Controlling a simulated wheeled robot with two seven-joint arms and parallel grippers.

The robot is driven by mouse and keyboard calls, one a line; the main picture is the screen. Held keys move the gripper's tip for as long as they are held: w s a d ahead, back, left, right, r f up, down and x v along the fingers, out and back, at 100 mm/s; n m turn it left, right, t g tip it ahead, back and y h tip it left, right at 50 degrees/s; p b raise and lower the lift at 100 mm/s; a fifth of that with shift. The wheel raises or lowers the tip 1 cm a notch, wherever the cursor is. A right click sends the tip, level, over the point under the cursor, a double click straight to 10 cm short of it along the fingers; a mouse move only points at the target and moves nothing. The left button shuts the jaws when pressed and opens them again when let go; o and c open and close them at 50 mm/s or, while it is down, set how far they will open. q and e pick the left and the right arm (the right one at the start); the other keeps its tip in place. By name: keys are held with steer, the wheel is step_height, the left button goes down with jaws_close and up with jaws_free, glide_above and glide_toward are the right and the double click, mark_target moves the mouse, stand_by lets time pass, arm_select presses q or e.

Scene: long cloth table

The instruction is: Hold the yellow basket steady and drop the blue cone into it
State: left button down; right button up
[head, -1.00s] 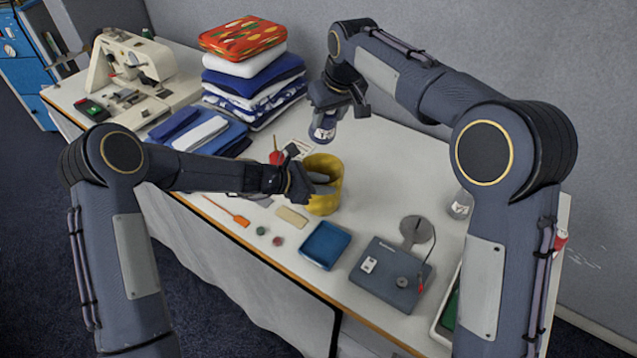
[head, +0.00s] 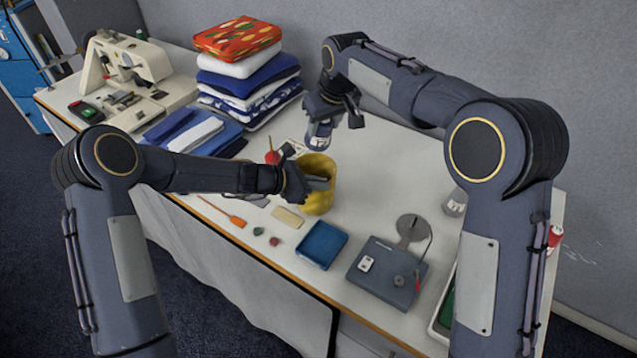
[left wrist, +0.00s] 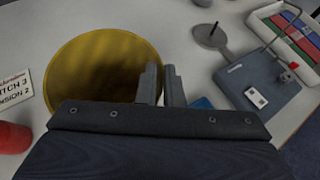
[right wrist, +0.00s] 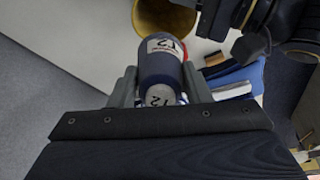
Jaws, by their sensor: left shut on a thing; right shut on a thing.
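The yellow basket (head: 322,202) stands upright on the table; the left wrist view looks into its open mouth (left wrist: 95,70), and no cone shows inside. My left gripper (left wrist: 162,85) is shut on the basket's wall at the rim. The blue cone (head: 320,131), dark blue with white labels, is held in the air just beyond the basket's far rim as seen by the head. My right gripper (right wrist: 160,85) is shut around the cone (right wrist: 161,66). In the right wrist view the basket (right wrist: 163,15) lies past the cone's far end, partly cut off.
Folded cloths (head: 248,85) are stacked at the back left, near a sewing machine (head: 130,75). A red object (head: 272,157) and a printed card (left wrist: 10,86) are beside the basket.

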arm_select(q)
steer(key=shift+a+f, duration=0.1)
steer(key=shift+f, duration=0.05)
arm_select(e)
step_height(320, 180, down, 10)
steer(key=shift+f, duration=0.25)
stand_by(0.8)
steer(key=o, duration=1.2)
steer(key=shift+c, duration=0.2)
steer(key=shift+r, duration=0.1)
steer(key=v, duration=1.2)
steer(key=shift+s, duration=0.15)
arm_select(q)
steer(key=c, duration=1.5)
jaws_free()
steer(key=shift+c, duration=0.2)
steer(key=shift+o, duration=0.2)
arm_select(e)
steer(key=shift+a, duration=0.1)
